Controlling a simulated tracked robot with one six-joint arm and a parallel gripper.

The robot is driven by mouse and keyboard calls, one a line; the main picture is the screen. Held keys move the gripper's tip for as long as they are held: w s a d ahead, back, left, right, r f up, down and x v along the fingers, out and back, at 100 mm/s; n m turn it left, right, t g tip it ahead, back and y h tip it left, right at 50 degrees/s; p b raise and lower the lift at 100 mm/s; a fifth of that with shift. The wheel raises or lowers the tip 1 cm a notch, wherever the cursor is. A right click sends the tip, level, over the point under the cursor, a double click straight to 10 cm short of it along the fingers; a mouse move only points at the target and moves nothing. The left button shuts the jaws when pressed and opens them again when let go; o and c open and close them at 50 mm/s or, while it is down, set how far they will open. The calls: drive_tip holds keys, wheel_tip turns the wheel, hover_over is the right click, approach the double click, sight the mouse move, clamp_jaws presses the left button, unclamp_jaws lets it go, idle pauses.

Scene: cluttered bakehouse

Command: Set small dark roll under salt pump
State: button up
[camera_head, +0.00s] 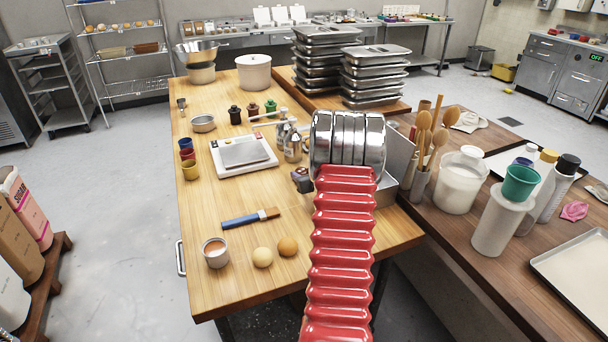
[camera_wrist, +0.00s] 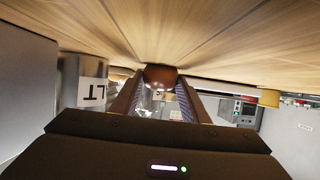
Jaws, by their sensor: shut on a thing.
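In the wrist view, my gripper (camera_wrist: 161,82) is shut on the small dark roll (camera_wrist: 162,73), a glossy brown ball between the two fingertips. The roll is close to the wooden tabletop, which fills the top of this upside-down view; I cannot tell if it touches. A metal cylinder with a white label reading "LT" (camera_wrist: 92,92), apparently the salt pump, stands beside the fingers at left. In the head view, metal pump dispensers (camera_head: 292,146) stand just left of my arm. My arm hides most of the gripper, and I cannot make out the roll there.
On the wooden table (camera_head: 212,296) are a scale (camera_head: 243,153), a blue-handled brush (camera_head: 250,218), two pale rolls (camera_head: 263,257) and a small cup (camera_head: 215,252). Steel tray stacks (camera_head: 375,77) stand behind. The front left of the table has clear room.

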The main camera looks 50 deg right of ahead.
drive_tip(key=o, duration=0.8)
drive_tip(key=shift+s+a+r, duration=0.25)
drive_tip(key=shift+s+r, duration=0.05)
drive_tip(key=shift+s, duration=0.2)
drive_tip(key=v, duration=1.1)
drive_tip(key=shift+f, duration=0.1)
drive_tip(key=shift+w, duration=0.1)
drive_tip(key=shift+a, duration=0.1)
